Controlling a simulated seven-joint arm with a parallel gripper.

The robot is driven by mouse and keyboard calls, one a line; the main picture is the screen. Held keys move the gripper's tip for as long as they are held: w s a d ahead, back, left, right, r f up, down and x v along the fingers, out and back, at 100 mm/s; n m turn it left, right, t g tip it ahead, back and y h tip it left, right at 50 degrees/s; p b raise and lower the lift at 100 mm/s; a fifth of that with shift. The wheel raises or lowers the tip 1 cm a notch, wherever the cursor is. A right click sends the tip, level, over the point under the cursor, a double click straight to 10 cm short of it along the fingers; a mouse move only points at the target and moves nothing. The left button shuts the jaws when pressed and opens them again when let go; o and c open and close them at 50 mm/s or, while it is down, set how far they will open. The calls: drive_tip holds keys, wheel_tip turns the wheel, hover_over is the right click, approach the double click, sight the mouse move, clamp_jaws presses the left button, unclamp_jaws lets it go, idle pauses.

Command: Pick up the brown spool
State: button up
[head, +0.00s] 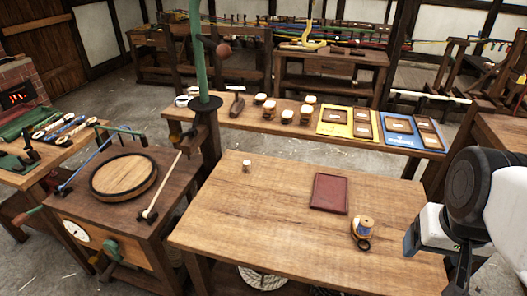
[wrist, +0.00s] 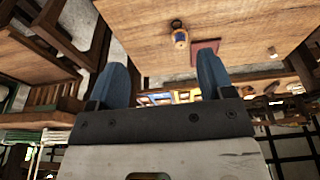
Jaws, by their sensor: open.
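A spool (head: 366,226) with tan wooden ends and pale blue-white winding stands on the front table, right of centre. It also shows in the wrist view (wrist: 181,38), beyond my fingers. A small pale spool-like piece (head: 246,166) stands near the table's back left. I cannot tell surely which of these is the brown spool. My gripper (head: 462,272) is at the table's right edge in the head view, apart from both. In the wrist view its two blue fingers (wrist: 163,72) are spread with nothing between them.
A dark red tray (head: 330,193) lies on the front table (head: 235,235) behind the spool. A dark ring-like item (head: 363,244) lies beside the spool. The back bench holds several small spool-like pieces (head: 288,116), a yellow board (head: 340,123) and a blue board (head: 395,140). The table's left half is mostly clear.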

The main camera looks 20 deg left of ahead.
drive_tip(key=shift+c, duration=0.8)
drive_tip(key=w+a+f+m+g+y, duration=0.1)
drive_tip(key=w+a+f+m+y, duration=0.2)
drive_tip(key=w+a, duration=0.65)
drive_tip(key=w+a+f+m+y, duration=0.2)
drive_tip(key=w+a+m+y, duration=0.15)
drive_tip(key=w+a, duration=0.6)
drive_tip(key=w+a+f+m+g+y, duration=0.1)
drive_tip(key=w+a+f+m+y, duration=0.2)
drive_tip(key=w+a, duration=0.6)
drive_tip(key=w+a+f+m+t+y, duration=0.1)
drive_tip(key=w+a+f+m, duration=0.25)
drive_tip(key=w+f, duration=0.2)
drive_tip(key=w+a+f+m+y, duration=0.2)
drive_tip(key=w+a+f, duration=0.2)
drive_tip(key=w, duration=0.3)
drive_tip(key=m+t, duration=0.3)
drive_tip(key=m, duration=0.4)
approach(247, 167)
drive_tip(key=w+a+f, duration=0.2)
drive_tip(key=shift+w+a+f, duration=0.1)
drive_tip(key=shift+w+f, duration=0.15)
